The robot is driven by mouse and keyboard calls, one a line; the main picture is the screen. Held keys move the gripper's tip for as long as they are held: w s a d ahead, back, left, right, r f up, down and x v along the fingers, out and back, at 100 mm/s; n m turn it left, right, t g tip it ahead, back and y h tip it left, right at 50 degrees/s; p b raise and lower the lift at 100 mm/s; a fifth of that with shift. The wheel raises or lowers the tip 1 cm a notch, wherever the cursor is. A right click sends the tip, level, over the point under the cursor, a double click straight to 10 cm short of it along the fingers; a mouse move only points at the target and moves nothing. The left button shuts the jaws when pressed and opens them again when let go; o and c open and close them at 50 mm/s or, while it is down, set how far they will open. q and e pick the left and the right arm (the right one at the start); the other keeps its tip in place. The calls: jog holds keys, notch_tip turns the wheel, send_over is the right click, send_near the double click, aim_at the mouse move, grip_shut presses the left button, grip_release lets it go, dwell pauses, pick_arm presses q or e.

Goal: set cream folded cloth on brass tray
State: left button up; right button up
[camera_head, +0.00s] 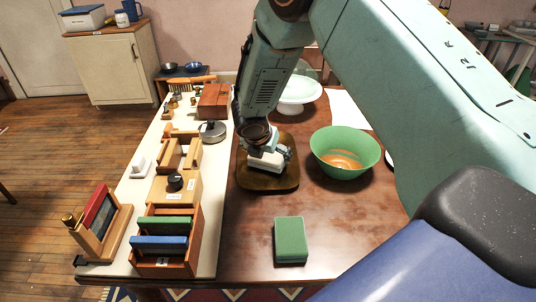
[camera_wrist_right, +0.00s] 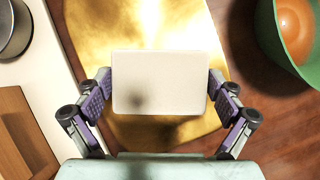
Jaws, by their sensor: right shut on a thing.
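The cream folded cloth (camera_wrist_right: 160,82) is a pale block between the two fingers of my right gripper (camera_wrist_right: 160,90), which is shut on it. In the head view the cloth (camera_head: 266,161) shows under my right gripper (camera_head: 268,152), over the brass tray (camera_head: 262,182). The brass tray also shows in the wrist view (camera_wrist_right: 90,22), shiny gold, behind the cloth. I cannot tell whether the cloth touches the tray. My arm hides part of the tray's far side. My left gripper is not in view.
A green bowl (camera_head: 345,152) with something orange inside stands right of the tray. A green block (camera_head: 291,240) lies in front. On the left, a pale board (camera_head: 218,178) carries wooden holders and a round metal container (camera_head: 212,132). A white dish (camera_head: 297,93) stands behind.

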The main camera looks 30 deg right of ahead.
jog(key=shift+w+d+f, duration=0.2)
jog(key=shift+w+f, duration=0.05)
jog(key=o, duration=0.9)
jog(key=shift+w+f, duration=0.1)
jog(key=shift+f, duration=0.05)
jog(key=shift+o, duration=0.2)
jog(key=shift+s+a+r, duration=0.2)
jog(key=shift+s+r, duration=0.15)
jog(key=shift+r, duration=0.1)
jog(key=shift+w+a+r, duration=0.1)
jog(key=shift+r, duration=0.25)
pick_arm(q)
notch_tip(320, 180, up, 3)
jog(key=p, duration=0.3)
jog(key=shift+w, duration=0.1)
pick_arm(e)
jog(key=v, duration=1.1)
jog(key=shift+s, duration=0.2)
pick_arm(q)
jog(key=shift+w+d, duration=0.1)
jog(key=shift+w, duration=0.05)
pick_arm(e)
jog(key=shift+w+f, duration=0.15)
jog(key=shift+w, duration=0.05)
